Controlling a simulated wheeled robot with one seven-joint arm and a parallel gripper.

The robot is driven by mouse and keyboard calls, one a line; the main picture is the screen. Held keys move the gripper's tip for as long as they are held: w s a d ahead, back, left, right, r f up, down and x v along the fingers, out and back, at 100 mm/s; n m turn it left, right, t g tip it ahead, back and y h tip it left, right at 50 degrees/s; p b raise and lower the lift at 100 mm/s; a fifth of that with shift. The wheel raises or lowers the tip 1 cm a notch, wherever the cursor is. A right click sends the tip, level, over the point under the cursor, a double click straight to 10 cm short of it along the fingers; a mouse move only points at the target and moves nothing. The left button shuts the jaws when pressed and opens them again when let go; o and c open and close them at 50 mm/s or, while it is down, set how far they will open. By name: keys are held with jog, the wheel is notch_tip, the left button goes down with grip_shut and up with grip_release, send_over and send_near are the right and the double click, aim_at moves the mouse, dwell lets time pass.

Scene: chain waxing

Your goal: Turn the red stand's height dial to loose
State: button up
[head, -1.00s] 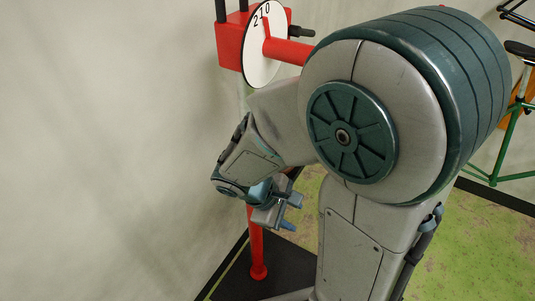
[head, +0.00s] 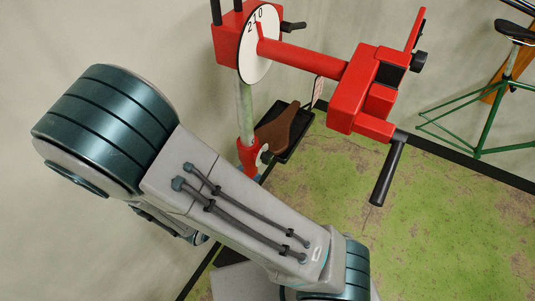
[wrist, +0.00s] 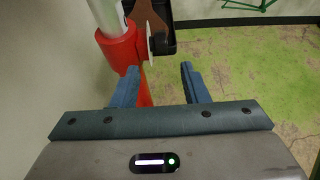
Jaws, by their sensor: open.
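The red stand's height dial (wrist: 152,44) is a pale disc with a dark knob, on the side of the red collar (wrist: 119,47) around a grey post. In the wrist view it lies just beyond my open fingertips, near the middle of the gap. My gripper (wrist: 159,69) is open with nothing between its blue fingers. In the head view the collar (head: 247,154) sits low on the post, with the dial (head: 264,154) on its right side. My arm hides most of my gripper there. The dial's markings are too small to read.
The stand's red clamp head (head: 368,92) with a black handle juts right at the top, near a white numbered disc (head: 258,45). A black tray (head: 296,142) holding a brown item is right behind the dial. A green stand (head: 488,120) is at far right. The wall is close at left.

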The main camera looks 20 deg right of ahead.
aim_at(264, 160)
jog(key=x, duration=1.3)
jog(key=shift+f, duration=0.1)
jog(key=c, duration=0.8)
